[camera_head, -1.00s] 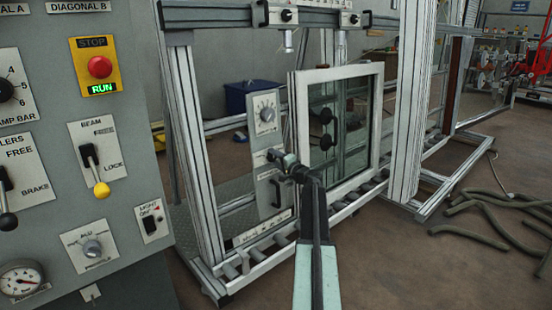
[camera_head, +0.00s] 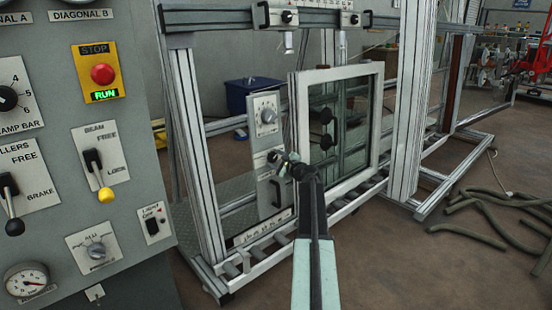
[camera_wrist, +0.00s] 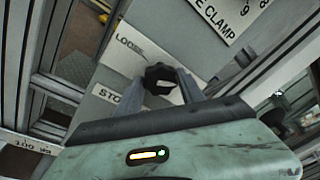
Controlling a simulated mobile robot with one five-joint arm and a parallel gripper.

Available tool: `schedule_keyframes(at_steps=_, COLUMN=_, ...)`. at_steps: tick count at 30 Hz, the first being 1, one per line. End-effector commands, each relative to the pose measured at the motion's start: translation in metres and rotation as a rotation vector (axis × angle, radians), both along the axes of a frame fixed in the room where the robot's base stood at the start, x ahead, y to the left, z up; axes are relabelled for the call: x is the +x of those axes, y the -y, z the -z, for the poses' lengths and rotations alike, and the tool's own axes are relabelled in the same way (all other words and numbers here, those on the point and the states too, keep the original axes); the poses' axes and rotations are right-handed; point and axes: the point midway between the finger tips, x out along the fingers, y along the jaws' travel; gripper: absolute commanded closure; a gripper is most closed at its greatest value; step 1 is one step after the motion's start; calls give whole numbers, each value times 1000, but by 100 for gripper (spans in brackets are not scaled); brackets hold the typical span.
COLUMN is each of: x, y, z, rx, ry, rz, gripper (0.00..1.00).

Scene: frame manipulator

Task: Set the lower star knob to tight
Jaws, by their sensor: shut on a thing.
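The lower star knob (camera_wrist: 160,76) is a black knob on a light plate, with a "LOOSE" label at its upper left and a partly hidden label starting "STO" at its lower left. My gripper (camera_wrist: 166,84) has its two grey fingers on either side of the knob and is shut on it. The knob is mostly hidden there. I cannot read its exact setting.
A round dial (camera_head: 267,115) sits above the knob on the same upright. A framed glass pane (camera_head: 345,150) stands close on the right. A grey control panel (camera_head: 70,130) with switches fills the left. Hoses (camera_head: 490,210) lie on the floor at right.

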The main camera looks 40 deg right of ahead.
Motion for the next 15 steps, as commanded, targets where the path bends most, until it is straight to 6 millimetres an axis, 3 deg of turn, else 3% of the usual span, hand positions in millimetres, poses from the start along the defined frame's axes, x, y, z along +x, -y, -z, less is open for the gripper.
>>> schedule_keyframes(at_steps=15, x=-1, y=1, z=0, rx=212, ry=14, rz=23, gripper=95)
